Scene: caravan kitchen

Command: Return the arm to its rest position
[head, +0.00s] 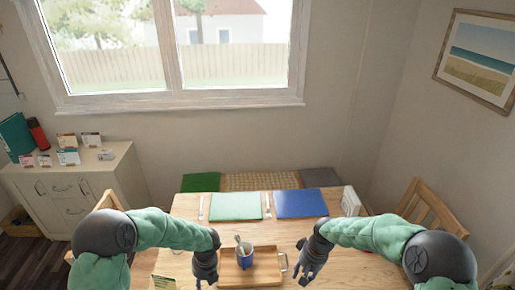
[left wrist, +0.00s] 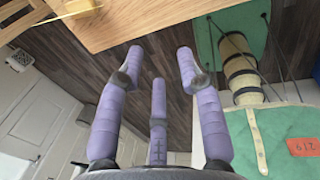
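My left arm comes in from the left in the head view, and its gripper (head: 206,277) hangs at the left side of a wooden tray (head: 262,281). In the left wrist view my left gripper (left wrist: 158,68) has its purple fingers spread, with nothing between them. My right arm comes in from the right, and its gripper (head: 304,276) is right of the tray, fingers apart and empty as far as I can see. A blue mug (head: 245,261) with cutlery in it stands upright on the tray, between my grippers.
The wooden table (head: 185,208) holds a green mat (head: 236,206), a blue mat (head: 300,203) and a white object (head: 350,201). A cabinet (head: 75,185) stands left, a chair (head: 428,207) right. The left wrist view shows the table edge (left wrist: 145,22), floor and a green bag (left wrist: 285,140).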

